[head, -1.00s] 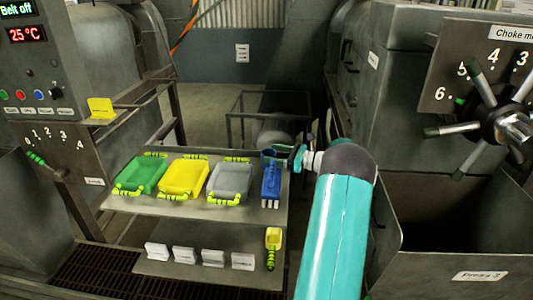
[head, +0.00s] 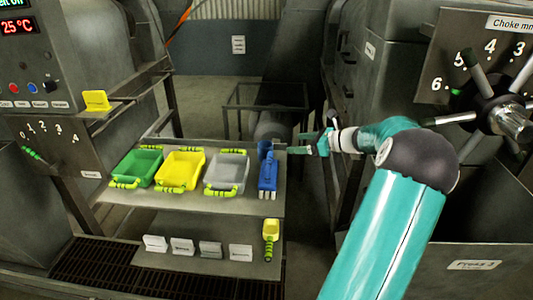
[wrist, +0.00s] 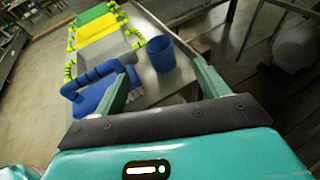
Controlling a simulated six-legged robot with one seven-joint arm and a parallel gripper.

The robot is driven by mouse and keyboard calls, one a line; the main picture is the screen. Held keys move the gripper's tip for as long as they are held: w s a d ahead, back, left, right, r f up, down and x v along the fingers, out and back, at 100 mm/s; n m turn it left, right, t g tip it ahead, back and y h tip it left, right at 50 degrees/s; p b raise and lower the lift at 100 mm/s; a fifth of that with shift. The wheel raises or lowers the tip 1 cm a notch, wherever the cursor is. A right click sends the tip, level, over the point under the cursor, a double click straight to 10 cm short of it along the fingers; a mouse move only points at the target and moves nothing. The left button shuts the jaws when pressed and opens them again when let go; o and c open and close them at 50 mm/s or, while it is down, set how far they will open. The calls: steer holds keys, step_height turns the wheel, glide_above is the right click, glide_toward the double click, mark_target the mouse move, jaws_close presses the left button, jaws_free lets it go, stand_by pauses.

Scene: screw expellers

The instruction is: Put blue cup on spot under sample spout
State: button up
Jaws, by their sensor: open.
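The blue cup (head: 265,149) stands upright at the back right corner of the tray shelf, behind a blue brush-like tool (head: 268,172). It also shows in the wrist view (wrist: 161,54), ahead of the fingers and apart from them. My gripper (head: 303,143) is to the right of the cup, just off the shelf's right edge, with a gap between them. In the wrist view my gripper (wrist: 158,66) has its fingers spread with nothing held. I cannot make out the sample spout or the spot under it.
The metal shelf (head: 225,204) also holds green (head: 139,167), yellow (head: 181,171) and grey (head: 226,174) trays. A large press with a handwheel (head: 497,115) stands at the right. A control cabinet is at the left.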

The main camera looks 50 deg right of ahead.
mark_target(259, 144)
steer(key=x, duration=1.3)
steer(key=shift+w+a+f, duration=0.1)
steer(key=shift+w+a, duration=0.05)
steer(key=shift+w, duration=0.15)
steer(key=c, duration=1.1)
